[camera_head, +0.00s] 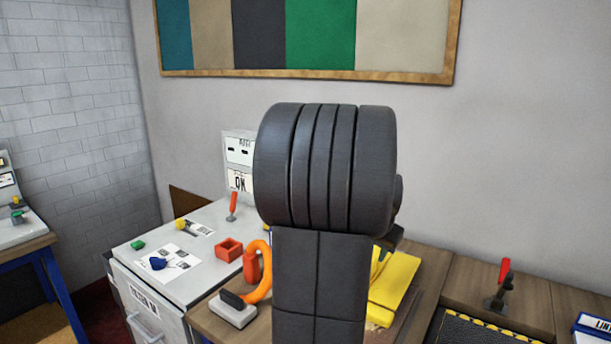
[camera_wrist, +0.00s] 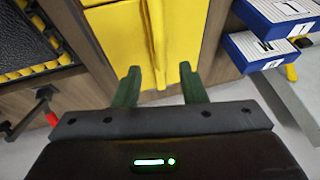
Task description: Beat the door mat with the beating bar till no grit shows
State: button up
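My gripper (camera_wrist: 160,74) shows in the wrist view with its two dark green fingers apart. Nothing is between the fingers; a yellow sheet or panel (camera_wrist: 122,38) lies beyond them. In the head view my gripper is hidden behind my own arm. A black textured surface with a yellow-and-black edge (camera_head: 478,334) is at the lower right of the head view and the upper left of the wrist view (camera_wrist: 26,38). I cannot tell whether it is the door mat. I cannot make out grit or identify the beating bar.
Yellow material (camera_head: 396,284) lies on the wooden bench, partly behind my arm. A red-handled lever (camera_head: 502,280) stands right of it. An orange-handled tool (camera_head: 262,278) and a red open box (camera_head: 229,249) are at left. Blue boxes (camera_wrist: 256,52) stand at right in the wrist view.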

jog(key=x, duration=0.6)
jog(key=shift+w+f, duration=0.1)
jog(key=shift+f, duration=0.25)
jog(key=shift+w+f+p, duration=0.15)
jog(key=shift+w+p, duration=0.15)
jog(key=shift+p, duration=0.25)
jog(key=p, duration=0.1)
jog(key=r, duration=0.1)
jog(key=p, duration=0.1)
jog(key=shift+w+d+r+g+y+p, duration=0.3)
jog(key=shift+r+g, duration=0.05)
jog(key=shift+g, duration=0.05)
jog(key=shift+w+d+r+g+p, duration=0.15)
jog(key=shift+w+r+g+p, duration=0.2)
jog(key=shift+p, duration=0.6)
